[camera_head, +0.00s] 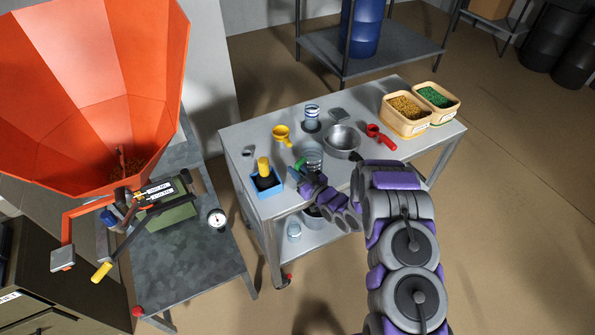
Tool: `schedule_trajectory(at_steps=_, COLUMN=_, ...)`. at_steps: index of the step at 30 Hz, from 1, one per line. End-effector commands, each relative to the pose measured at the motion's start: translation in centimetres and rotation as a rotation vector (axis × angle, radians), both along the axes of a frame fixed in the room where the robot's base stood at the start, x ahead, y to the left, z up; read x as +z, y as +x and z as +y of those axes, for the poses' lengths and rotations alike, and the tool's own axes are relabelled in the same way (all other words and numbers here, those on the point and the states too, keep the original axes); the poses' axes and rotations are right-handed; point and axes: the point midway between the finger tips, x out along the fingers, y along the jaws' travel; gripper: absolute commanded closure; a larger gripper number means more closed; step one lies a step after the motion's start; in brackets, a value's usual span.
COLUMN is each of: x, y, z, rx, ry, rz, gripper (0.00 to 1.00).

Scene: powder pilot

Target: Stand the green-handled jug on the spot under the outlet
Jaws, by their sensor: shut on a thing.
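The green-handled jug (313,152) is clear and stands upright on the grey table, as far as I can tell. Its green handle (297,168) points toward the front left. My gripper (304,175) is at the handle and shut on it; the fingers are small and partly hidden by my wrist. The orange hopper (95,95) fills the upper left, with a labelled mechanism (155,192) below it. The outlet itself and the spot under it cannot be made out clearly.
A blue tub (262,190) with a yellow-handled tool stands left of the jug. A yellow scoop (282,134), metal bowl (341,139), red scoop (379,135) and pellet bins (404,125) share the table. The hopper's metal bench (190,262) has bare room and a gauge (217,218).

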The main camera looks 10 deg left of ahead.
Motion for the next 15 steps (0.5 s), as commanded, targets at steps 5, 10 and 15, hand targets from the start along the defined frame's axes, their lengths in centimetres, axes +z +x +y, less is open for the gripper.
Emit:
schedule_trajectory(at_steps=5, x=0.13, y=-0.01, z=0.02, rx=0.001, ry=0.001, rz=-0.001, gripper=1.00)
schedule_trajectory(at_steps=10, x=0.04, y=0.00, z=-0.10, rx=0.000, ry=0.001, rz=0.000, gripper=0.66)
schedule_trajectory(at_steps=15, x=0.06, y=-0.01, z=-0.18, rx=0.000, ry=0.003, rz=0.000, gripper=0.51)
